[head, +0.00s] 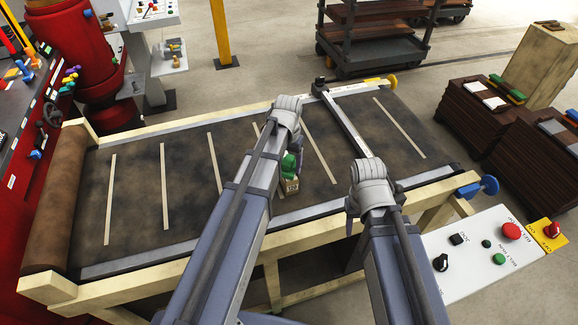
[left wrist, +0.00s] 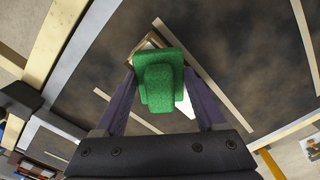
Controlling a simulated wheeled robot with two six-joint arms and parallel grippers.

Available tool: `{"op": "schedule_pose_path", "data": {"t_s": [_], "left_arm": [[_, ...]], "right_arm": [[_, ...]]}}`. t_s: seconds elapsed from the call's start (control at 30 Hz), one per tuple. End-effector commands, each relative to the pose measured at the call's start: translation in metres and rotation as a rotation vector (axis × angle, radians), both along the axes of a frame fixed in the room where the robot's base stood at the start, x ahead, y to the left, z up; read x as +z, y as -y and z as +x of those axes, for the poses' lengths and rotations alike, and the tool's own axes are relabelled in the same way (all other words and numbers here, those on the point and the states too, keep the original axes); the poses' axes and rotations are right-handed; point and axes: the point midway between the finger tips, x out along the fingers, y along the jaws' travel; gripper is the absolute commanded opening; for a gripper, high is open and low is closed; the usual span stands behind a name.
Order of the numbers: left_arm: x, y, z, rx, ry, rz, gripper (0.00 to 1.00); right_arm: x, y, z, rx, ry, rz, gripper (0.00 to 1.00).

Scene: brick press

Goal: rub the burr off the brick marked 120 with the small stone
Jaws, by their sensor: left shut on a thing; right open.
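The brick marked 120 (head: 292,187) lies on the dark belt of the table, its label facing me. A green stepped block, which looks like the small stone (head: 290,163), is right above it. My left gripper (head: 289,150) is shut on this stone from above. In the left wrist view the stone (left wrist: 160,75) sits between the purple fingers (left wrist: 158,84) and covers most of the pale brick (left wrist: 146,45). I cannot tell whether stone and brick touch. The burr is hidden. My right gripper (head: 372,205) is open and empty near the belt's front right.
The belt (head: 135,185) has pale strips across it and is otherwise clear on the left. A metal rail (head: 345,120) crosses it at the right. A control panel (head: 470,250) with buttons stands at front right. Dark brick stacks (head: 490,120) stand beyond the right end.

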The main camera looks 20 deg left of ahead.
Motion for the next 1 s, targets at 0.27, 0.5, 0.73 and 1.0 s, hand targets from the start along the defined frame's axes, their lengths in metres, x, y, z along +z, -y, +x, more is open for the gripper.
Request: {"op": "schedule_pose_path", "data": {"t_s": [0.27,0.5,0.73,1.0], "left_arm": [[-0.001,-0.008,0.013,0.001,0.0,0.0,0.2],[-0.002,-0.018,0.027,0.001,0.001,0.001,0.2],[-0.002,-0.019,0.029,0.001,0.002,0.002,0.2],[-0.001,-0.03,0.046,0.001,0.002,0.002,0.2]], "right_arm": [[-0.001,0.0,0.0,0.0,0.0,0.0,0.5],[-0.003,0.0,0.0,0.0,0.0,0.0,0.5],[-0.002,0.0,0.0,0.0,0.0,0.0,0.5],[-0.001,0.0,0.0,0.0,0.0,0.0,0.5]]}}
